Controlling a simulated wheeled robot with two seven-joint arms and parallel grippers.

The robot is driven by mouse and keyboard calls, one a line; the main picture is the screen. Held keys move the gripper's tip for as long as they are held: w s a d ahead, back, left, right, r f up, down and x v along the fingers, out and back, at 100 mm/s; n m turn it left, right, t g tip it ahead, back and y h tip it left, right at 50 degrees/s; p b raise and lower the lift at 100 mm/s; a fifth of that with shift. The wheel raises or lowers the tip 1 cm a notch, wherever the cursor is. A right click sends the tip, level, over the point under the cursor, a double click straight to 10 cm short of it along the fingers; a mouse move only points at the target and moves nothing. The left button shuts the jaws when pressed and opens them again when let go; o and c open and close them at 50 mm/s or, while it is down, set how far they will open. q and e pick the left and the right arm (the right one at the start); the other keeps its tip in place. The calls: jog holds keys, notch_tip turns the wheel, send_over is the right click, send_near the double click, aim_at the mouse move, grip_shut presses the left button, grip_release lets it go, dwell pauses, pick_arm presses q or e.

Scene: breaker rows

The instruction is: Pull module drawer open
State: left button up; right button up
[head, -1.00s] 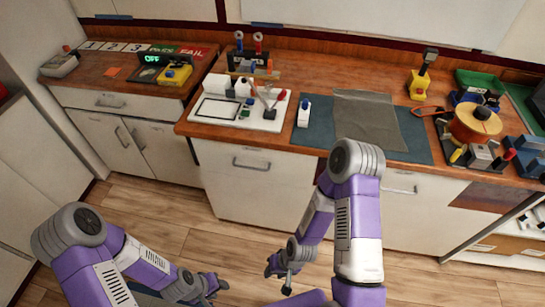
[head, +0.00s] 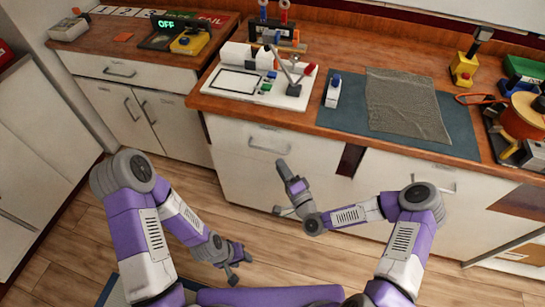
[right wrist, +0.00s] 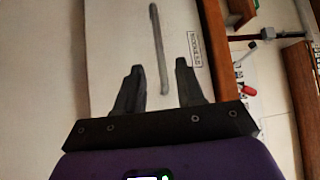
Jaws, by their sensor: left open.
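The module drawer (head: 232,152) is the white front under the middle counter and looks closed. Its grey bar handle (head: 269,147) is at its upper part. In the right wrist view the handle (right wrist: 159,50) runs upright, ahead of the fingers, beside a printed label (right wrist: 195,45) that seems to read "MODULE". My right gripper (head: 281,163) is just in front of the drawer, below the handle in the head view. In the wrist view the right gripper (right wrist: 160,65) is open with nothing between its fingers. My left gripper (head: 238,262) is open and empty, low over the floor.
The wooden counter edge (head: 300,126) runs above the drawer. On it are a white board with fittings (head: 225,95), a small white bottle-like item (head: 333,90) and a grey cloth (head: 405,100) on a blue mat (head: 345,119). The floor (head: 75,240) at left is clear.

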jog(key=f+b+x, duration=0.1)
jog(key=x, duration=0.5)
jog(key=shift+w+a+r, duration=0.3)
jog(key=shift+r, duration=0.25)
grip_shut()
